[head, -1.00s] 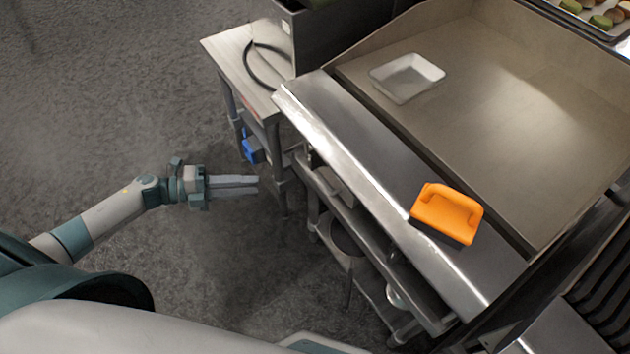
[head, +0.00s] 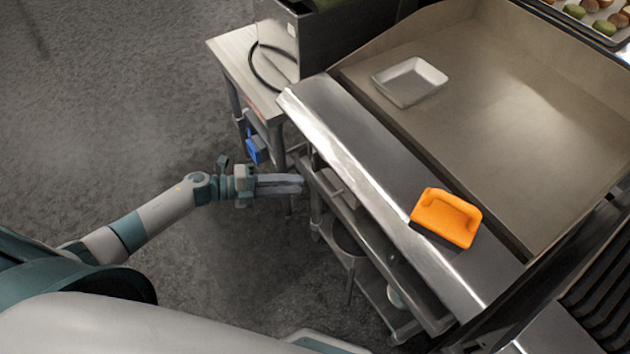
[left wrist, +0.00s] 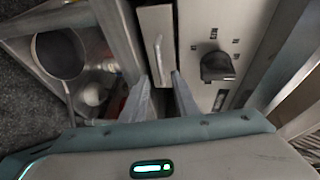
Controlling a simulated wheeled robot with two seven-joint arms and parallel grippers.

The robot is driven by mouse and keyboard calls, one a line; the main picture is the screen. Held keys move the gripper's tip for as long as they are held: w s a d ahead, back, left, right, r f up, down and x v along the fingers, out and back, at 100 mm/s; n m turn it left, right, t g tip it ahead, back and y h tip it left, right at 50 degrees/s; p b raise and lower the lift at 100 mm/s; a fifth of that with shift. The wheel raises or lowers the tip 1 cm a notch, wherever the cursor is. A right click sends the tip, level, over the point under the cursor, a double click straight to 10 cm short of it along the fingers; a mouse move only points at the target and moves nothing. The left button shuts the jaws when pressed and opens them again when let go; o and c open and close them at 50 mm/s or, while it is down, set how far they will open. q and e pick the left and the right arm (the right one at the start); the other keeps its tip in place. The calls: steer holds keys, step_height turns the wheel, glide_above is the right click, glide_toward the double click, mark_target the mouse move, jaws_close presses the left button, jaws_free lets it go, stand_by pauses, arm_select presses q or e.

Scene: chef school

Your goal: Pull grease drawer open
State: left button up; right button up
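The grease drawer (left wrist: 150,25) shows in the left wrist view as a narrow pale metal front with a bar handle (left wrist: 159,55). In the head view, the griddle's front ledge (head: 350,165) overhangs this area and hides most of it. My left gripper (head: 302,184) is beside the griddle's front, below the ledge. In the left wrist view its two fingers (left wrist: 163,82) are apart, with the handle ahead between their tips. I see no contact, and the drawer looks shut. My right gripper is in neither view.
A black knob (left wrist: 217,66) sits on the panel right of the drawer. A pan (left wrist: 60,53) and other items stand on the shelf below. An orange scraper (head: 446,217) lies on the ledge and a white tray (head: 410,81) on the griddle. The floor at left is clear.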

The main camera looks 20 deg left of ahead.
arm_select(q)
steer(key=x, duration=0.7)
steer(key=shift+p, duration=0.4)
steer(key=shift+s, duration=0.1)
jaws_close()
